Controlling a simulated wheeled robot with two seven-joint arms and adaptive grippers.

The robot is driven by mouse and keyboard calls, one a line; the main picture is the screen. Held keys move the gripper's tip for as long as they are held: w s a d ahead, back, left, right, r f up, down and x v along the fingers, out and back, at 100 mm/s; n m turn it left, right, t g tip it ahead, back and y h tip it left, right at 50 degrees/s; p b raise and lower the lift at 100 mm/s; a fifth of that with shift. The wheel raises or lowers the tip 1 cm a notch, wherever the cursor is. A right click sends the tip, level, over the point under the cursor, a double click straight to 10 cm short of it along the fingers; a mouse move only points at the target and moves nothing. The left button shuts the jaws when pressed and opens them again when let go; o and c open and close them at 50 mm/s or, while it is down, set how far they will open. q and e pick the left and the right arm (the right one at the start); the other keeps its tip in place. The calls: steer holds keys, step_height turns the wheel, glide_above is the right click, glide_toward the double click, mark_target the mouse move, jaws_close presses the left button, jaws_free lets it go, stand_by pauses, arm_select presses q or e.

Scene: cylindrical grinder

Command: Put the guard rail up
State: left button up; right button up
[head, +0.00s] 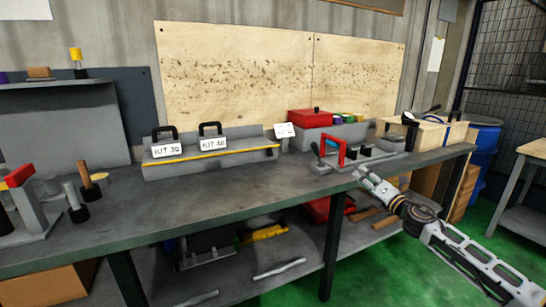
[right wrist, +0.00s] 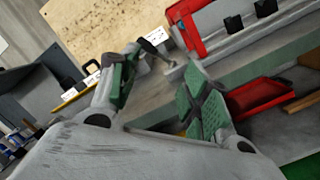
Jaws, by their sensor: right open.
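A thin yellow rail (head: 215,154) runs along the front of a grey rack (head: 160,172) on the bench; it looks low and nearly level. The rail also shows in the right wrist view (right wrist: 78,90), partly hidden by a finger. My right gripper (head: 366,176) is at the bench's front edge, right of the rail and apart from it. In the right wrist view my right gripper (right wrist: 160,82) has its green-padded fingers spread with nothing held. A red frame-like handle (head: 328,146) stands on a grey fixture beyond the gripper. My left gripper is out of view.
Boxes labelled KIT 30 (head: 166,148) and KIT 40 (head: 213,142) sit in the rack behind the rail. A dark lever (head: 317,153) stands beside the red handle. Grey tools stand at left. The bench top (head: 230,192) before the rack is clear.

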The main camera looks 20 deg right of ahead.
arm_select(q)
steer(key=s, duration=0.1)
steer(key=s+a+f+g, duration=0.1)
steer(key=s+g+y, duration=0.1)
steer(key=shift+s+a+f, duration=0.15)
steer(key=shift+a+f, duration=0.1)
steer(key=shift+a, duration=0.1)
arm_select(e)
steer(key=a+f+n+g+y, duration=0.2)
steer(key=a+n+y, duration=0.3)
steer(key=n, duration=0.6)
steer(key=shift+s+a+f+y, duration=0.3)
steer(key=shift+s+a+f, duration=0.2)
steer(key=shift+f, duration=0.2)
steer(key=shift+n, duration=0.3)
